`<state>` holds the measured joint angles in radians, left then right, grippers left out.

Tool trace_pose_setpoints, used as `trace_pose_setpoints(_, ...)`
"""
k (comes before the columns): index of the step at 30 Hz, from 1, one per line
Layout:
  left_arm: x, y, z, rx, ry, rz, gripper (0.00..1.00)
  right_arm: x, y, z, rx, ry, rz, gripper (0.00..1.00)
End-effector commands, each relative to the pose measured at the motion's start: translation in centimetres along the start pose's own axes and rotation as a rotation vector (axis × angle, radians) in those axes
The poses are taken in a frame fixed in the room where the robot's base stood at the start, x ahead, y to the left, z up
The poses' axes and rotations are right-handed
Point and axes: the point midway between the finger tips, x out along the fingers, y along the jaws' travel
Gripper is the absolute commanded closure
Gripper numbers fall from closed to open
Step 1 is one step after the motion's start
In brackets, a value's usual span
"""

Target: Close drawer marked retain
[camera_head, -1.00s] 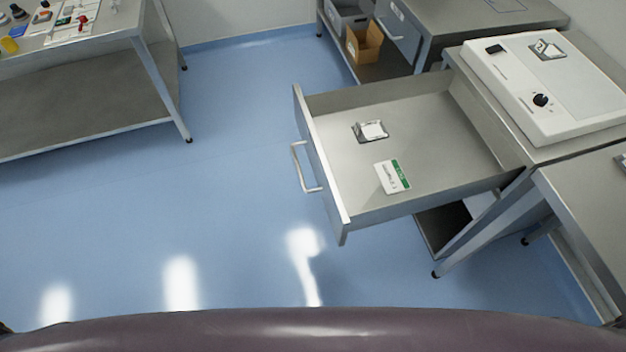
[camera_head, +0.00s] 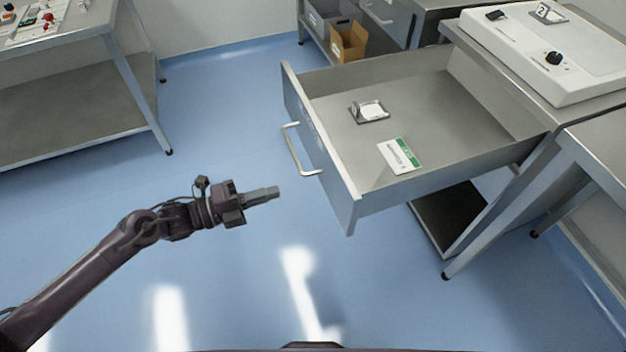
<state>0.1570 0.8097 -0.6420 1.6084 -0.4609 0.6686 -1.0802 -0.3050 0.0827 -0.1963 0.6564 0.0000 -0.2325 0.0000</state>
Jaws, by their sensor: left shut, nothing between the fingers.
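An open steel drawer (camera_head: 335,172) sticks out to the left from under a metal bench in the middle of the head view. Its front carries a silver bar handle (camera_head: 297,150). Markings on the front are too oblique to read. Inside lie a small metal holder with a white label (camera_head: 369,111) and a white and green card (camera_head: 400,155). My left gripper (camera_head: 275,192) is shut and empty. It is out over the floor, just left of the drawer front and below the handle in the picture, apart from both. My right gripper is not in view.
A white device with a black knob (camera_head: 553,58) stands on the bench at upper right. A steel table (camera_head: 60,58) with small items is at upper left. A cardboard box (camera_head: 348,41) sits on a lower shelf at the back. Blue floor is clear between them.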

Motion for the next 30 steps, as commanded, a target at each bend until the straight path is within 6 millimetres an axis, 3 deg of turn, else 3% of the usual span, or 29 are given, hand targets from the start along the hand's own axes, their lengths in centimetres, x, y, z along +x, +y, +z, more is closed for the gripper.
trace_pose_setpoints(6, 5.0, -0.3, 0.1, -0.002, -0.001, -0.003, 1.00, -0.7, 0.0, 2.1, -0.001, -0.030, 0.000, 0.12)
trace_pose_setpoints(13, 8.9, -0.2, 0.0, -0.003, -0.001, -0.001, 1.00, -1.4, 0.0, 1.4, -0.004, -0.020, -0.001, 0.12)
trace_pose_setpoints(19, 10.3, 0.0, 0.1, -0.003, -0.002, 0.002, 1.00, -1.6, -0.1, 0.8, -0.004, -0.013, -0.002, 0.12)
trace_pose_setpoints(30, 10.5, 0.1, 0.1, -0.003, -0.003, 0.002, 1.00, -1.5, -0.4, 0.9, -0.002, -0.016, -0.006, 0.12)
